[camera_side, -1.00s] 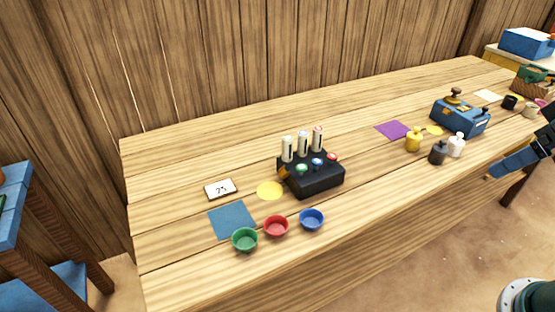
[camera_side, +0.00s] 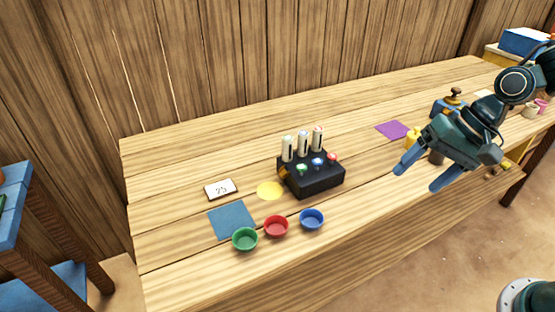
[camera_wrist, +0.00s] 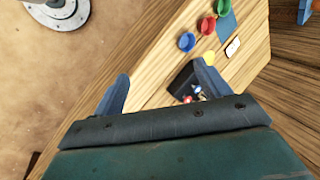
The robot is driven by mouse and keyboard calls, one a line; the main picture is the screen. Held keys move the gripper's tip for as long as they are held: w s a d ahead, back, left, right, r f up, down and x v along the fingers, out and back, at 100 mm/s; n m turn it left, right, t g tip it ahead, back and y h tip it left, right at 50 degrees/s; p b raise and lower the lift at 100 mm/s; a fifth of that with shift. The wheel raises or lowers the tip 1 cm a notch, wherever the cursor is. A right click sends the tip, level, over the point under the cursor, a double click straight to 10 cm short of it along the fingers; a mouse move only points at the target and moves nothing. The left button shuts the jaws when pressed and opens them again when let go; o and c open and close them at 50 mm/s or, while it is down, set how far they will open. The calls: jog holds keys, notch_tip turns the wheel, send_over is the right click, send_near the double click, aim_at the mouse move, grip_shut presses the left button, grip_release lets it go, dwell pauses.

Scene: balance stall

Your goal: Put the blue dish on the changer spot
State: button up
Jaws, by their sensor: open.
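The blue dish (camera_side: 312,219) stands upright on the table near its front edge, right of the red dish (camera_side: 276,226) and green dish (camera_side: 245,239). It also shows in the wrist view (camera_wrist: 186,42). A black box (camera_side: 318,181) with three pale tubes and coloured buttons stands behind it. A yellow round spot (camera_side: 270,190) lies bare at the box's left; it shows in the wrist view (camera_wrist: 208,58). My gripper (camera_side: 418,179) is open and empty, above the table's front edge, right of the blue dish and well apart from it.
A blue square mat (camera_side: 231,220) and a card reading 25 (camera_side: 220,189) lie at the left. A purple mat (camera_side: 392,130), a yellow bottle (camera_side: 413,138) and a blue machine (camera_side: 445,106) are at the right, partly behind my arm. The table between box and gripper is clear.

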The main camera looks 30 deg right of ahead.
jog(key=w+a+f+m+y, duration=0.2)
jog(key=w+f+m+y, duration=0.25)
jog(key=f+m, duration=0.35)
jog(key=m+t+y, duration=0.3)
jog(key=m+t, duration=0.1)
jog(key=m, duration=0.6)
send_near(322, 217)
jog(key=v, duration=0.3)
jog(key=shift+w+a, duration=0.1)
jog(key=shift+a, duration=0.05)
jog(key=shift+a, duration=0.1)
jog(key=shift+x, duration=4.2)
jog(key=shift+a+f, duration=0.1)
jog(key=shift+f, duration=0.05)
jog(key=shift+g, duration=0.3)
jog(key=shift+x, duration=2.5)
jog(key=c, duration=1.1)
